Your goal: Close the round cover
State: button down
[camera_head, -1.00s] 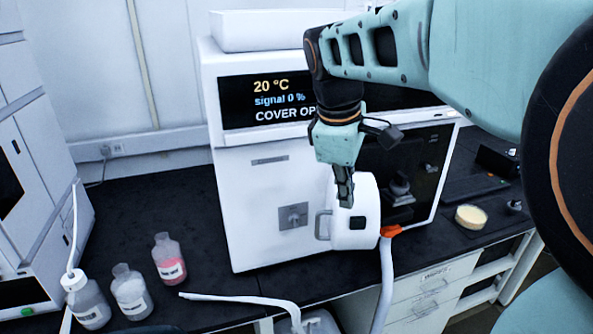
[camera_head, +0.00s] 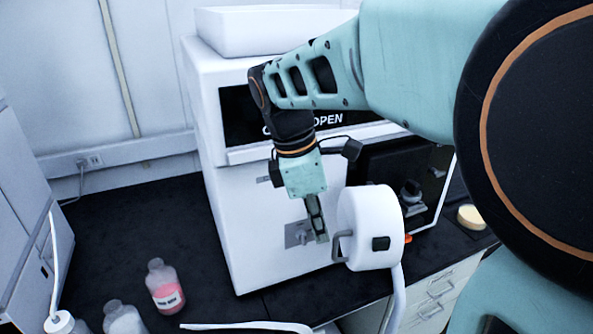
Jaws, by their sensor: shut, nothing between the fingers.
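The round cover (camera_head: 370,226) is a thick white drum with a grey handle (camera_head: 341,247) on its left and a dark square patch on its rim. It stands out in front of the white instrument (camera_head: 258,240), swung away from the front face. The instrument's dark screen (camera_head: 238,108) shows "OPEN", with the start of the line hidden by my arm. My gripper (camera_head: 318,238) is shut and empty, pointing down just left of the cover, near the handle. I cannot tell whether it touches the cover. The opening behind the cover is partly hidden.
A bottle with pink liquid (camera_head: 165,286) and clear bottles (camera_head: 124,320) stand on the black bench (camera_head: 125,225) at front left. A white tube (camera_head: 397,300) hangs below the cover. A pale yellow round item (camera_head: 471,217) lies at right.

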aim_at(348, 253)
jog(key=shift+d+f, duration=0.95)
jog(key=shift+f, duration=0.25)
jog(key=shift+d+f, duration=1)
jog(key=shift+f, duration=0.15)
jog(key=shift+d+f, duration=0.95)
jog(key=shift+f, duration=0.25)
jog(key=shift+p, duration=0.3)
